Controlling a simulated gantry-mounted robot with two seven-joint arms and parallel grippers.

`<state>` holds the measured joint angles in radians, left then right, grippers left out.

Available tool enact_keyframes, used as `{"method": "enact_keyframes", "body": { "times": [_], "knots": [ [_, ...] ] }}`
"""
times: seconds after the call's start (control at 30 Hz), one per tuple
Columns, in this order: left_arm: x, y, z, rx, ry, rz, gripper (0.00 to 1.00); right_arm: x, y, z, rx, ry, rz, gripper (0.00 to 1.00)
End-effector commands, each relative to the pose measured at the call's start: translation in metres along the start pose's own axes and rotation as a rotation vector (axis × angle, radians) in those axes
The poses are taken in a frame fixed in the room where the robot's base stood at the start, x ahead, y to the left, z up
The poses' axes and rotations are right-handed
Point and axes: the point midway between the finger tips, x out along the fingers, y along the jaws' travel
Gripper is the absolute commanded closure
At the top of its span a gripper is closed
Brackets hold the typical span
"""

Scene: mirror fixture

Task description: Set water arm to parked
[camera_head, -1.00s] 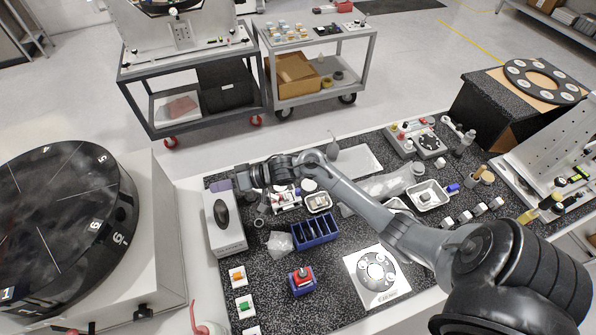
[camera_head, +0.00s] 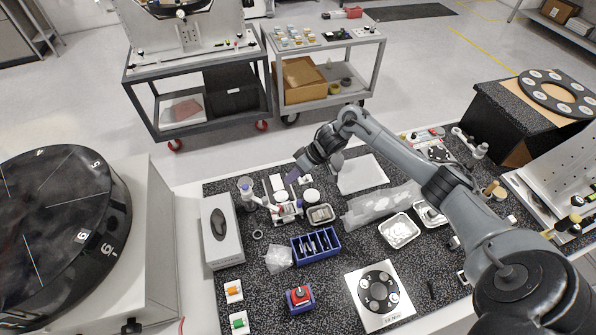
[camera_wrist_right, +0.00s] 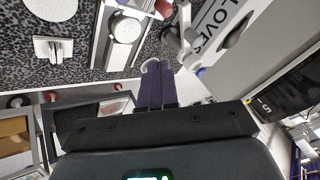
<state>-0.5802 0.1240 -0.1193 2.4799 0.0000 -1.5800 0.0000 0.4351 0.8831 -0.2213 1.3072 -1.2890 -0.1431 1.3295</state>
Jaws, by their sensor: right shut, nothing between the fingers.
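What looks like the water arm (camera_head: 261,199) is a thin pale arm with a purple-blue tip and a red part, standing at the back left of the speckled mat. In the right wrist view a pale jointed arm with a purple-blue end (camera_wrist_right: 186,45) shows beside the glove box, right of my fingers. My right gripper (camera_head: 293,177) is shut and empty, its purple fingers just right of that arm and apart from it. The shut fingers also show in the right wrist view (camera_wrist_right: 157,84). I cannot read a parked mark. My left gripper is not in view.
The glove box (camera_head: 222,238) stands left of the water arm. A large black disc (camera_head: 50,225) is at far left. White blocks and jars (camera_head: 311,195) sit below my right gripper. A blue rack (camera_head: 316,244) is in front. A clear plastic bag (camera_head: 380,205) lies to the right.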

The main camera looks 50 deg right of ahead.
Motion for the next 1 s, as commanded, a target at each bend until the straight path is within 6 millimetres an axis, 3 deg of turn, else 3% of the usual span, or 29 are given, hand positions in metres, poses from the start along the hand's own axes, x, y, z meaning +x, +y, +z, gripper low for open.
{"method": "enact_keyframes", "body": {
  "times": [0.27,0.4,0.6,1.0],
  "knots": [
    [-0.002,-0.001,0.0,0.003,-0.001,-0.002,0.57,0.051,-0.001,-0.001,0.001,0.001,-0.003,1.0],
    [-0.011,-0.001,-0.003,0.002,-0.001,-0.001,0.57,0.058,-0.02,-0.001,-0.002,0.0,-0.003,1.0],
    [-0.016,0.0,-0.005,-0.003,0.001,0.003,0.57,0.066,-0.033,-0.001,-0.001,0.001,-0.001,1.0],
    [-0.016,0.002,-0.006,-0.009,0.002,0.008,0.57,0.068,-0.036,-0.001,-0.001,0.001,0.0,1.0]
  ]
}}
